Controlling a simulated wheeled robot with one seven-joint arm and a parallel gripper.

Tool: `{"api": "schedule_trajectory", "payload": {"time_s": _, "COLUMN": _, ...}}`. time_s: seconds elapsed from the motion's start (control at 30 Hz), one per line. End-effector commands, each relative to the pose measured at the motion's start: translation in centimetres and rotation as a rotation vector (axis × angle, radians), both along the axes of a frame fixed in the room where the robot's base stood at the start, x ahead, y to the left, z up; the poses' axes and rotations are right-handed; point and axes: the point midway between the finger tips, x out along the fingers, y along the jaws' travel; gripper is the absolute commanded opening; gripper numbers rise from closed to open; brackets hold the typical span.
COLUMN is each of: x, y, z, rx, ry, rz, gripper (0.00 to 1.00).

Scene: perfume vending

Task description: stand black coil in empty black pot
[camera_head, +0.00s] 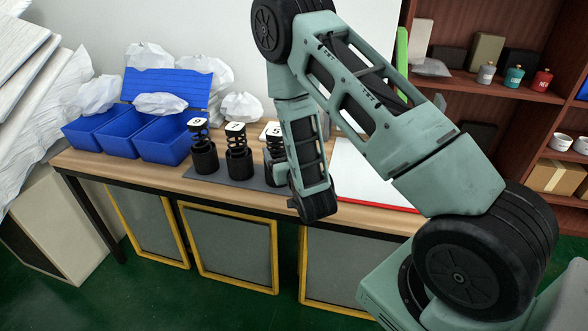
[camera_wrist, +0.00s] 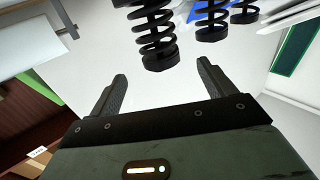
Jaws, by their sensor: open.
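Black coils with white numbered tops stand in a row on a dark mat on the table: a left coil (camera_head: 199,134), a middle coil (camera_head: 236,142) and a right coil (camera_head: 272,147). The left one stands in a black pot (camera_head: 204,161), the middle one in another (camera_head: 240,166). My arm partly covers the right one and its base. No empty black pot shows; my arm hides the mat's right part. My gripper (camera_wrist: 163,69) is open and empty. In the wrist view, the nearest coil (camera_wrist: 154,36) is ahead of the fingers, apart from them.
Blue bins (camera_head: 160,138) with white bags stand at the table's left. A white board with a red edge (camera_head: 372,180) lies right of my forearm. A wooden shelf (camera_head: 475,85) with small bottles and boxes stands at the right. The wooden table front (camera_head: 120,170) is clear.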

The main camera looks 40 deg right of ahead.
Motion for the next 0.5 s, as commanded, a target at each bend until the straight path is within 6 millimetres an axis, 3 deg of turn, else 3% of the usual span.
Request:
{"api": "schedule_trajectory", "payload": {"time_s": 0.2, "x": -4.8, "y": 1.7, "z": -0.1, "rx": -0.001, "ry": 0.007, "rz": 0.004, "gripper": 0.82}}
{"api": "schedule_trajectory", "payload": {"time_s": 0.5, "x": -6.6, "y": 2.3, "z": 0.0, "rx": 0.001, "ry": 0.009, "rz": 0.000, "gripper": 0.82}}
